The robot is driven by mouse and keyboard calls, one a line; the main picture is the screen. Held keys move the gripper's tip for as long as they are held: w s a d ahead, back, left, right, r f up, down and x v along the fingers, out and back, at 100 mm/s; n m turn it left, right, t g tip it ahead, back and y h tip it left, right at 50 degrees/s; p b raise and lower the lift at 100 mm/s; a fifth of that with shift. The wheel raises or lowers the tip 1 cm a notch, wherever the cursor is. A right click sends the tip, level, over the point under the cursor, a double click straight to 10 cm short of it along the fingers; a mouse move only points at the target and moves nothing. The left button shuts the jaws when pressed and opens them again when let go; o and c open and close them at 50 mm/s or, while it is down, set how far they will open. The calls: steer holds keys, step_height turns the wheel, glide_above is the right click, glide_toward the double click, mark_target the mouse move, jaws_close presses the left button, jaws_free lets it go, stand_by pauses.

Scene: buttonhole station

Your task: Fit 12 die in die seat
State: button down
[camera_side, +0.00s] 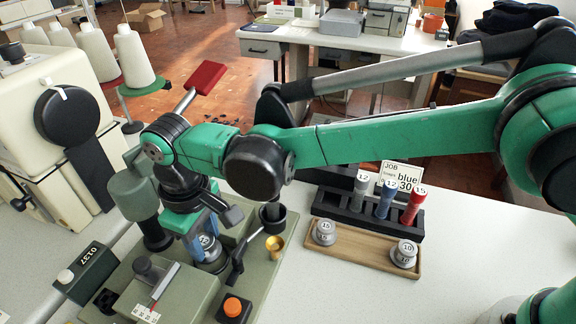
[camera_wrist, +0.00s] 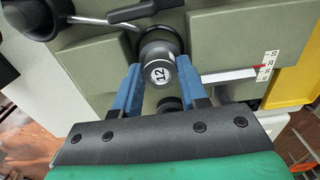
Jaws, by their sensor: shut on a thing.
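My gripper (camera_wrist: 160,86) has blue fingers and is shut on a grey metal die (camera_wrist: 161,56) labelled 12. The die's labelled end faces the wrist camera. The die seat (camera_wrist: 142,36) appears as a dark round rim in the green-grey machine top, just behind the far end of the die. I cannot tell whether the die is in the seat or just over it. In the side view my gripper (camera_side: 209,246) points down at the machine with the die (camera_side: 212,262) between its fingers. The seat is hidden there.
A wooden tray (camera_side: 350,257) holds dies marked 15 and 10. Behind it a black rack (camera_side: 338,213) holds grey, blue and red tubes beside a job card (camera_side: 400,176) reading blue 30.

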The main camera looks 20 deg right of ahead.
steer(key=shift+f, duration=0.85)
steer(key=shift+f, duration=0.4)
steer(key=c, duration=0.7)
jaws_free()
steer(key=shift+c, duration=0.2)
